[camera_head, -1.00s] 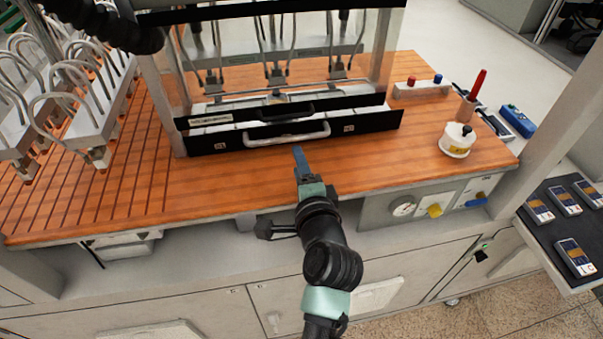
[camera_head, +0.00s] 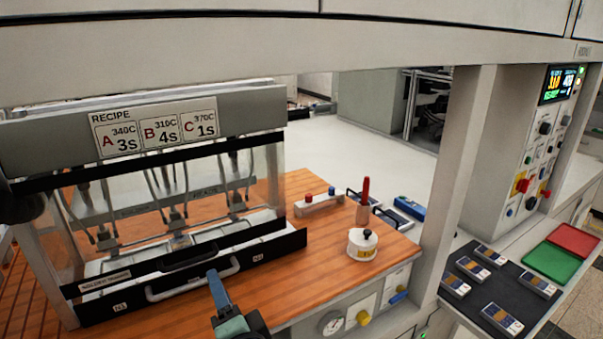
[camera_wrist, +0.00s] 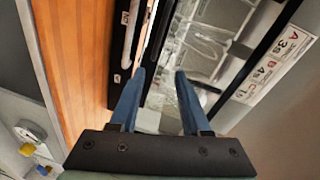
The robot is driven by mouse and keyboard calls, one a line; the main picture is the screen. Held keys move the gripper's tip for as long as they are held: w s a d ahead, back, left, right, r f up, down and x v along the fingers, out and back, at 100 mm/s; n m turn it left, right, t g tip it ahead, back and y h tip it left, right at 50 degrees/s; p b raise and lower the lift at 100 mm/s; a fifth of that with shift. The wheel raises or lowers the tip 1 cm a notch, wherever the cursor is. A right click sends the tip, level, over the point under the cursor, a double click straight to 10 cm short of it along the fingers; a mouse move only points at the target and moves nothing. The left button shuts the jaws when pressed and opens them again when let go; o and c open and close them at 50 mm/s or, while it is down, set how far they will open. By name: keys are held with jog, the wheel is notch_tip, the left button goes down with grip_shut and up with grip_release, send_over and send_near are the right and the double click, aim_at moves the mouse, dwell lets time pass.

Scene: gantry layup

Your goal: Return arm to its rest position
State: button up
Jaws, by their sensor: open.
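My gripper (camera_head: 218,287) is at the bottom of the head view, in front of the white drawer handle of the soldering station (camera_head: 190,272). Its blue fingers also show in the wrist view (camera_wrist: 157,88), spread apart with nothing between them. Beyond them in the wrist view are the station's black front edge, its clear cover and the recipe sign. The wrist and the rest of my arm are mostly below the head view's edge. I cannot tell whether the fingers touch the handle.
A wooden bench (camera_head: 305,270) carries the station, a white round pot (camera_head: 363,247), a red-handled tool (camera_head: 365,200) and a two-button box (camera_head: 318,203). At right are a dark mat (camera_head: 480,312) with several small devices, green and red trays (camera_head: 549,263) and a control panel (camera_head: 545,140).

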jog(key=s+d+r+n+t+h+b, duration=0.1)
jog(key=d+r+n+t+h, duration=0.25)
jog(key=r, duration=0.85)
jog(key=s+d+r+n+t, duration=0.2)
jog(key=d+r+n+t, duration=0.3)
jog(key=r, duration=0.8)
jog(key=s+d+r+t+h, duration=0.2)
jog(key=s+d+r, duration=0.1)
jog(key=s+r, duration=0.3)
jog(key=s+d+r+n+t+h+b, duration=0.1)
jog(key=s+d+r+t+h, duration=0.1)
jog(key=s+r, duration=0.3)
notch_tip(320, 180, up, 3)
jog(key=shift+s+d+h, duration=0.35)
jog(key=shift+d, duration=0.55)
jog(key=shift+t, duration=0.25)
